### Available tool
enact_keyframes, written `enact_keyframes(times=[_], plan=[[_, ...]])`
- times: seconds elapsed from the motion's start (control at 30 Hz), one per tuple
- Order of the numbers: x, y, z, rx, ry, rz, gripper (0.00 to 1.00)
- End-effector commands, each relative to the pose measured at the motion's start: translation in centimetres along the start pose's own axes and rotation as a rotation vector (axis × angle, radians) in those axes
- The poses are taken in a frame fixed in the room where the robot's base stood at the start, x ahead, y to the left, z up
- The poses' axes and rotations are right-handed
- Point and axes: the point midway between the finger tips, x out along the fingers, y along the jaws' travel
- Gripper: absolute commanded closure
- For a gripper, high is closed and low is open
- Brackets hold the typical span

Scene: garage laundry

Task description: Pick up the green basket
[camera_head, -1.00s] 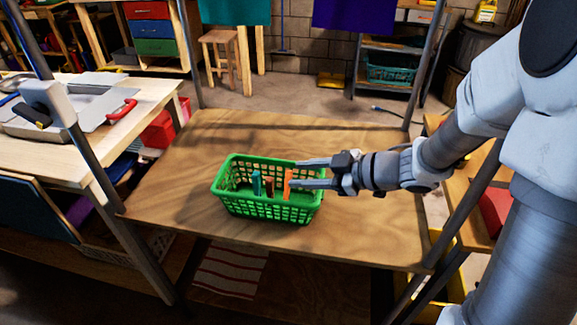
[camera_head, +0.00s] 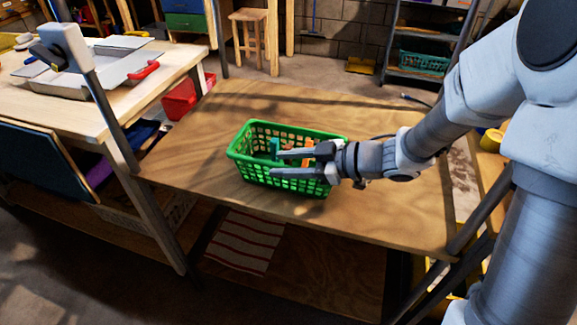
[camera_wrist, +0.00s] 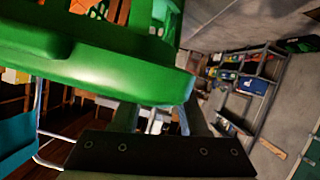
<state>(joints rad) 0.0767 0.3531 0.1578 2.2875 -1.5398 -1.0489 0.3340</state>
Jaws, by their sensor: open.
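The green basket (camera_head: 240,150), an open plastic lattice basket, stands upright on the wooden table. A teal clothespin-like piece (camera_head: 274,147) and an orange one (camera_head: 308,148) show inside it. My gripper (camera_head: 272,163) comes from the right, its two fingers apart and pointing left across the basket. One finger overlaps the inside and the other overlaps the near side. The wrist view shows the basket's green rim (camera_wrist: 110,75) very close, crossing in front of the fingers. I cannot tell whether the rim lies between them or touches them.
The plywood tabletop (camera_head: 390,215) is otherwise clear. A workbench (camera_head: 170,75) with a metal tray (camera_head: 90,65) adjoins on the left, with a slanted post at its corner. A striped cloth (camera_head: 243,243) lies below the table. A stool (camera_head: 250,40) and shelf stand behind.

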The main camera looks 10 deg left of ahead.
Motion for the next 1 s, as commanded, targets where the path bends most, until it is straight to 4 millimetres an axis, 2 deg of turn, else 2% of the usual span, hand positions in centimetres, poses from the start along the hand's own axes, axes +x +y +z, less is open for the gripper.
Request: enact_keyframes(times=[0.2, 0.47, 0.7, 1.0], plan=[[3.4, -0.1, 0.0, -0.002, 0.001, -0.002, 0.57], [3.7, 0.0, -0.2, 0.0, 0.0, 0.001, 0.57], [3.7, 0.0, -0.2, 0.0, 0.0, 0.001, 0.98], [3.7, 0.0, -0.2, 0.0, 0.0, 0.001, 1.0]])
